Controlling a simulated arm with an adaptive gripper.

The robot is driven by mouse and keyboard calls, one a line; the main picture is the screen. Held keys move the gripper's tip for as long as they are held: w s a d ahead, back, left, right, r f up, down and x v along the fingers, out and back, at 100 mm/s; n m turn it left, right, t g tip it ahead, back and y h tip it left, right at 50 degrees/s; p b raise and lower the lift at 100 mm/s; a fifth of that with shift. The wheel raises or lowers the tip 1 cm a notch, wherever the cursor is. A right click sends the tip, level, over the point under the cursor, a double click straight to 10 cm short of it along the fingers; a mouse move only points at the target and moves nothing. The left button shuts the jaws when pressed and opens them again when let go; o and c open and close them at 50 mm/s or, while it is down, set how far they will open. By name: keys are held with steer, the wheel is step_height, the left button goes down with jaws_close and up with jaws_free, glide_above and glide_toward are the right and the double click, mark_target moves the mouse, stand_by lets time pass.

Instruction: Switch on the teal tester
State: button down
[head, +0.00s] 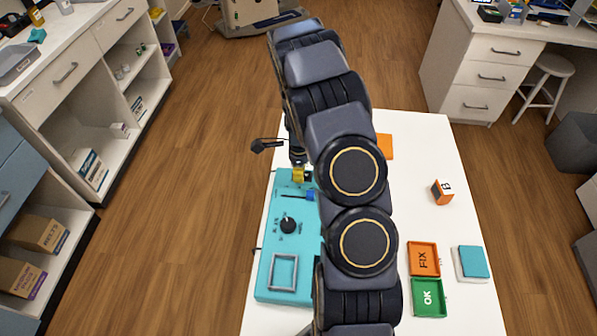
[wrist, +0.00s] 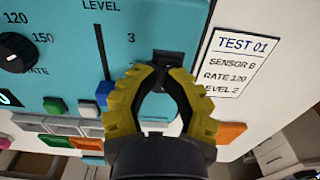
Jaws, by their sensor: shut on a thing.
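The teal tester (head: 268,262) lies on the white table, partly hidden behind my arm. Its black dial (head: 288,226) also shows in the wrist view (wrist: 16,52), beside the marks 120 and 150. A blue slider knob (wrist: 103,93) sits at the lower end of the LEVEL slot. My gripper (head: 299,176) is at the tester's far end. In the wrist view its yellow fingers (wrist: 164,72) are closed around a small black switch (wrist: 166,57) at the tester's edge. The fingertips hide part of the switch, and I cannot tell its position.
A card (wrist: 236,62) reads TEST 01, SENSOR B, RATE 120, LEVEL 2. On the white table (head: 440,150) are an orange block marked B (head: 442,192), an orange FIX tray (head: 424,259), a green OK tray (head: 429,298) and a teal-topped pad (head: 473,262). The table's far right is clear.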

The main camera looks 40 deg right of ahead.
steer(key=shift+s+d, duration=0.5)
steer(key=shift+s, duration=0.15)
steer(key=shift+w+r, duration=0.1)
step_height(320, 180, up, 14)
steer(key=s+d, duration=0.1)
steer(key=shift+s+d, duration=0.2)
steer(key=shift+w+a+r+t+y, duration=0.15)
steer(key=shift+w+a+t+y, duration=0.4)
steer(key=shift+t+y, duration=0.15)
